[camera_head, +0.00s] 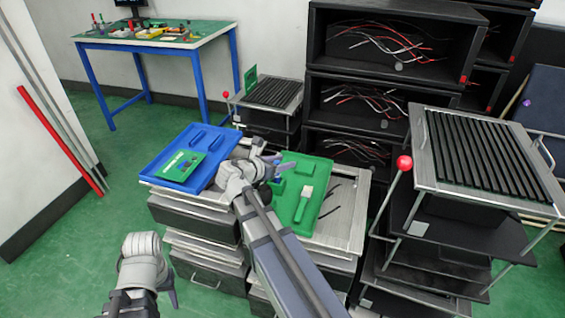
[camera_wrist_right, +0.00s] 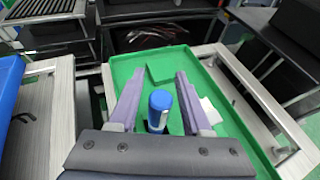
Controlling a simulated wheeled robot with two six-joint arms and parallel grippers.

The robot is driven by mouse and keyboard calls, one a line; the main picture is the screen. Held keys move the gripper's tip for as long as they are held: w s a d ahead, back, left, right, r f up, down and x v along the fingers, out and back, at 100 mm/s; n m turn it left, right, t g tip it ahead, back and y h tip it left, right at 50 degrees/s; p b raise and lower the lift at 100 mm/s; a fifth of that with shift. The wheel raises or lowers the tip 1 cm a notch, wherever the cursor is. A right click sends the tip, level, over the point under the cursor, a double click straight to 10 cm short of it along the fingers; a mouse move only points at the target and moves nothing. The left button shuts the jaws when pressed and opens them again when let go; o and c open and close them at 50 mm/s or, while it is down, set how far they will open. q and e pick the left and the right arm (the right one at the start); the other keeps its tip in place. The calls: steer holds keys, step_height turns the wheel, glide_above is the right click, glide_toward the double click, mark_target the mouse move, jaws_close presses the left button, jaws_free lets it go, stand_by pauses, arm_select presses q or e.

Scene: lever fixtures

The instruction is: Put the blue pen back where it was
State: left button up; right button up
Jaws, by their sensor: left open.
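In the right wrist view the blue pen (camera_wrist_right: 160,101) stands roughly upright over the green tray (camera_wrist_right: 123,74), with its blue cap toward the camera. My right gripper (camera_wrist_right: 159,74) is around it, with a finger on each side and a visible gap between the pen and each finger. Its lower end is hidden. In the head view my right gripper (camera_head: 272,168) is over the left edge of the green tray (camera_head: 318,177), and I cannot make out the pen clearly. My left gripper (camera_head: 172,283) is open and empty, low in front of the drawer units.
A blue tray (camera_head: 165,165) with a green circuit board (camera_head: 180,164) lies left of the green tray. A white piece (camera_head: 304,197) lies in the green tray. A ribbed-top cart (camera_head: 485,150) with a red-knobbed lever (camera_head: 404,163) stands right. Black shelves (camera_head: 392,45) with cables stand behind.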

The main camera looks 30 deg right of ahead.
steer(key=p+v, duration=0.5)
steer(key=v, duration=0.7)
steer(key=shift+r, duration=0.15)
stand_by(0.4)
